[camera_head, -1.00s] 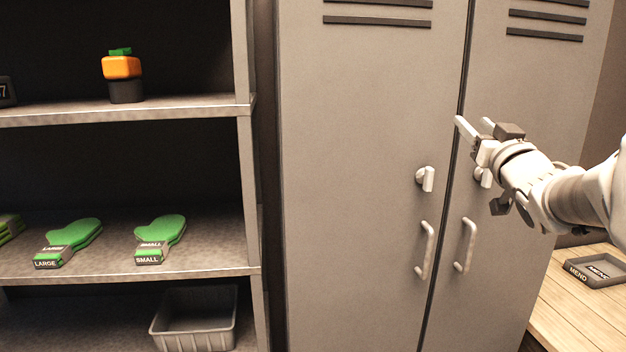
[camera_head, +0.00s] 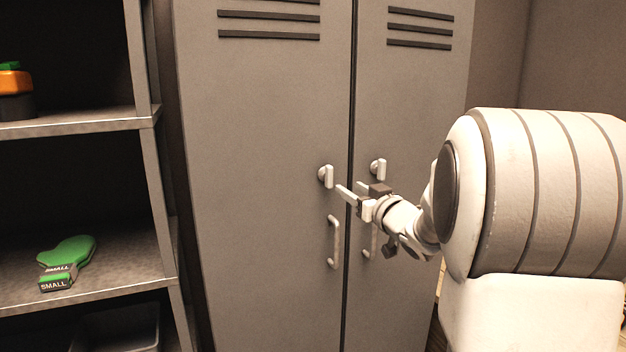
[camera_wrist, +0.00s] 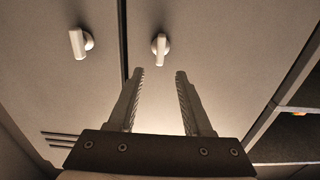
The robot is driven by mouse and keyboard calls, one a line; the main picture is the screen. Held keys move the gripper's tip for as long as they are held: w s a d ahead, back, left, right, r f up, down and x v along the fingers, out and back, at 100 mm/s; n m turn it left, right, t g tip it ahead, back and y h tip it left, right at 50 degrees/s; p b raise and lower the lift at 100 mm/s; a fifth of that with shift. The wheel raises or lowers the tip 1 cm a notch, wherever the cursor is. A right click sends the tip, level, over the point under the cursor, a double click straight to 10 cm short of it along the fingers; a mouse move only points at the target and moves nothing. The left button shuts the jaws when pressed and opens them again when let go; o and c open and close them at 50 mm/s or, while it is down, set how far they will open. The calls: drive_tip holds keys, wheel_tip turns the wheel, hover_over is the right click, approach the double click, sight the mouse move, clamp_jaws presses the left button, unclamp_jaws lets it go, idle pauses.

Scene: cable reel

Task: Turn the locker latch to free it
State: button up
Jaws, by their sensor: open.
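The grey locker (camera_head: 265,120) has two doors, each with a small pale latch. The left latch (camera_head: 327,177) and the right latch (camera_head: 378,168) both have their levers upright. My gripper (camera_head: 350,188) is open and empty, just right of and slightly below the left latch in the head view. In the wrist view, which looks upside down, the left latch (camera_wrist: 161,45) lies beyond the gap between my fingertips (camera_wrist: 160,72), apart from them. The right latch (camera_wrist: 79,43) is off to the left there.
Each door has a vertical pull handle below its latch: the left handle (camera_head: 333,242) is clear, the right handle (camera_head: 370,240) is partly behind my arm. A shelf (camera_head: 85,290) with a green item labelled SMALL (camera_head: 66,258) stands left.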

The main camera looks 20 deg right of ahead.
sight(331, 176)
drive_tip(key=w, duration=0.9)
drive_tip(key=shift+w+a, duration=0.25)
drive_tip(key=shift+w, duration=0.05)
clamp_jaws()
